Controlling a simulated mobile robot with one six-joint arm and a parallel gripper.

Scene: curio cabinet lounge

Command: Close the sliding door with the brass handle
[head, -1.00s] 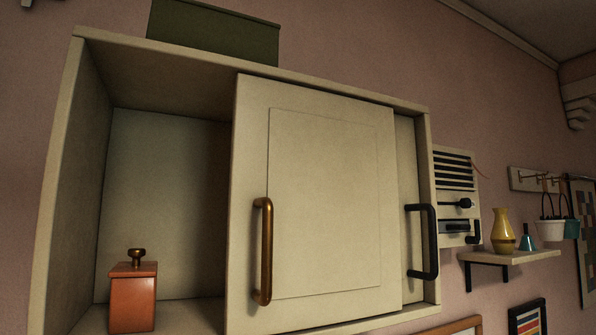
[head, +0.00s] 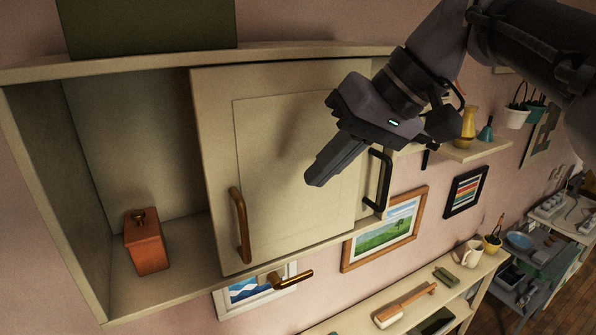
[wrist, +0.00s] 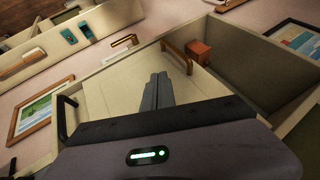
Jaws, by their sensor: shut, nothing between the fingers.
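The cream sliding door (head: 290,190) stands at the right part of the cabinet, and the cabinet's left side is open. Its upright brass handle (head: 240,222) is near the door's left edge. The brass handle also shows in the wrist view (wrist: 177,57), above and right of the fingertips. My gripper (head: 316,181) is in front of the door, to the right of the brass handle and apart from it. Its fingers are shut and empty, and they show in the wrist view (wrist: 158,78) over the door panel. A black handle (head: 378,180) belongs to the panel behind, at the right.
An orange-red canister (head: 147,243) with a brass knob stands inside the open left side. A dark green box (head: 150,25) sits on top of the cabinet. A brass lever (head: 290,279) sticks out below the cabinet. Framed pictures (head: 385,232) and a small shelf (head: 470,150) are to the right.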

